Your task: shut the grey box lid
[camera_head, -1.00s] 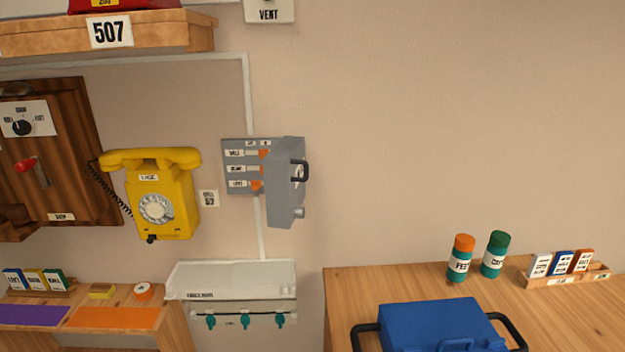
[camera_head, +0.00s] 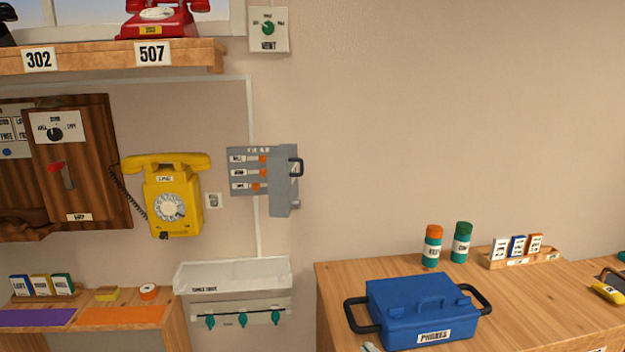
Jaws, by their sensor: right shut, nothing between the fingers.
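The grey box (camera_head: 240,190) is mounted on the wall left of centre. It has labelled rows with orange switches showing. Only a small grey tip of my right gripper (camera_head: 370,347) shows at the bottom edge, in front of the blue case. It is shut and empty, well below and right of the lid, touching neither. My left gripper is not in view.
A yellow phone (camera_head: 172,200) hangs left of the box. A white tray (camera_head: 235,272) with teal hooks is below it. A blue case (camera_head: 415,305) and two canisters stand on the wooden table (camera_head: 545,300). The wall right of the lid is clear.

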